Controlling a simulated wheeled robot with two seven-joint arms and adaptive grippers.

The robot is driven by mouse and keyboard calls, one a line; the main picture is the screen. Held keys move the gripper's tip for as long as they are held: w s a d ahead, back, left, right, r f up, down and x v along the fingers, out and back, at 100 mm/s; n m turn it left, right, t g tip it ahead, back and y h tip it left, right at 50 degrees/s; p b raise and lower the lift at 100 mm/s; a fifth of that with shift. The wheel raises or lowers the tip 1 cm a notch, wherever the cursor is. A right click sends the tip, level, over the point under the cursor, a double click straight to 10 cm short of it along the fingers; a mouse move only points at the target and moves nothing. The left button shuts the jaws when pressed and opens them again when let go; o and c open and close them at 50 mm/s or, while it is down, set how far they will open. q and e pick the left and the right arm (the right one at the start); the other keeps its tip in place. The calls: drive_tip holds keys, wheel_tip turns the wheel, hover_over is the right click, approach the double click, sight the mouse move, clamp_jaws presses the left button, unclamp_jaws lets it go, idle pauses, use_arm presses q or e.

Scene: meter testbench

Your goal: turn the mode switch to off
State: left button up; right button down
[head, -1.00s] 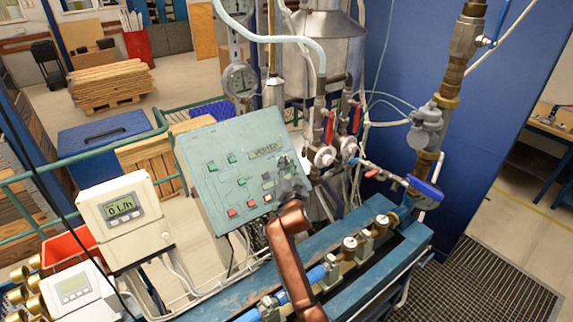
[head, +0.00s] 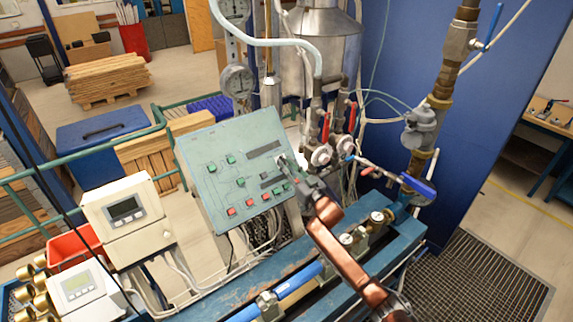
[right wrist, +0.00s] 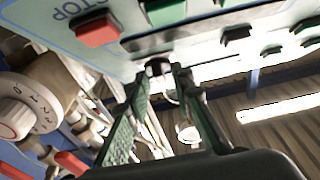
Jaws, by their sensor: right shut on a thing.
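The green control panel (head: 222,173) stands tilted on the bench, with several red and green buttons on its face. My right gripper (head: 285,165) is at the panel's right edge. In the right wrist view its two fingers (right wrist: 160,75) close on a small dark knob, the mode switch (right wrist: 158,67), at the panel's edge. The gripper hides most of this switch in the head view, and its pointing direction cannot be read. The panel's display strip (head: 264,149) is dark. My left gripper is not in view.
A blue-handled valve (head: 418,185) is further right. A red button (right wrist: 97,30) lies close to the fingers in the wrist view.

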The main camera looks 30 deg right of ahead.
idle(0.5)
drive_tip(key=c, duration=2.1)
unclamp_jaws()
drive_tip(key=v, duration=1.2)
drive_tip(key=shift+d, duration=0.2)
